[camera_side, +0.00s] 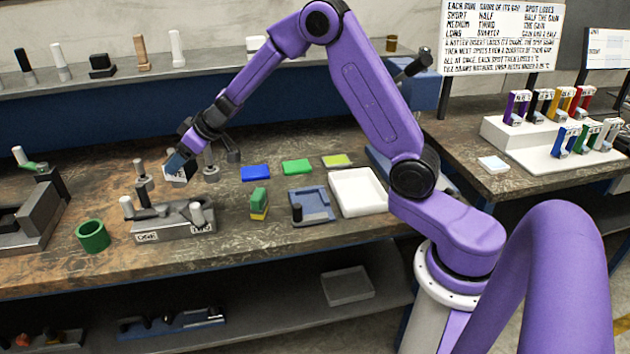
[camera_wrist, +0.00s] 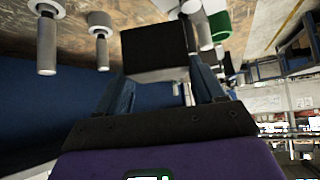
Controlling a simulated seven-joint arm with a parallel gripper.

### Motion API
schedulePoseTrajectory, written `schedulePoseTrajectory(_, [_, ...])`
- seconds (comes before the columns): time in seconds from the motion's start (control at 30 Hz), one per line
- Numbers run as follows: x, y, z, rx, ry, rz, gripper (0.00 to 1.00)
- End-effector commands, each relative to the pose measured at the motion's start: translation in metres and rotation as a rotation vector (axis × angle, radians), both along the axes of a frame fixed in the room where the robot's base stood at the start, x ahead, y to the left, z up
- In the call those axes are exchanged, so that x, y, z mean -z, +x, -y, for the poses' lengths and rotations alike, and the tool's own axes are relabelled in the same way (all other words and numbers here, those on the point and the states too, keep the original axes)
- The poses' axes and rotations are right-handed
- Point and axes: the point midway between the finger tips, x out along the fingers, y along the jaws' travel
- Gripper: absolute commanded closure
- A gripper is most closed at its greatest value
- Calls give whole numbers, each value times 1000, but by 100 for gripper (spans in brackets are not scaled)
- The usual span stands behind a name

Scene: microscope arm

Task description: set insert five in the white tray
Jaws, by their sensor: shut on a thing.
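My gripper (camera_side: 181,162) is at the left of the workbench, above and behind the grey fixture. It is shut on a small block (camera_side: 174,174), dark with a pale marked face, held in the air. In the wrist view the block (camera_wrist: 153,50) is a dark box between the two fingers (camera_wrist: 160,82). I cannot read its number, so I cannot tell if it is insert five. The white tray (camera_side: 358,192) lies flat and empty on the bench, well to the right of my gripper.
The grey fixture (camera_side: 172,222) has upright posts. A green ring (camera_side: 92,236) stands left of it. Blue (camera_side: 255,173), green (camera_side: 297,167) and yellow-green (camera_side: 338,160) pieces lie behind the blue holder (camera_side: 312,206). A green-and-yellow block (camera_side: 259,203) stands between fixture and holder.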

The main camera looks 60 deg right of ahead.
Motion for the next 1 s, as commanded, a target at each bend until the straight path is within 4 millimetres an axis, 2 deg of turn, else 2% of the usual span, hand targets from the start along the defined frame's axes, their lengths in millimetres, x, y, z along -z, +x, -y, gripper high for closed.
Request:
schedulePoseTrajectory(0.67, [-4, -15, 19, 238, 2, 8, 100])
schedulePoseTrajectory(1.0, [-2, -31, 32, 397, 2, 6, 100])
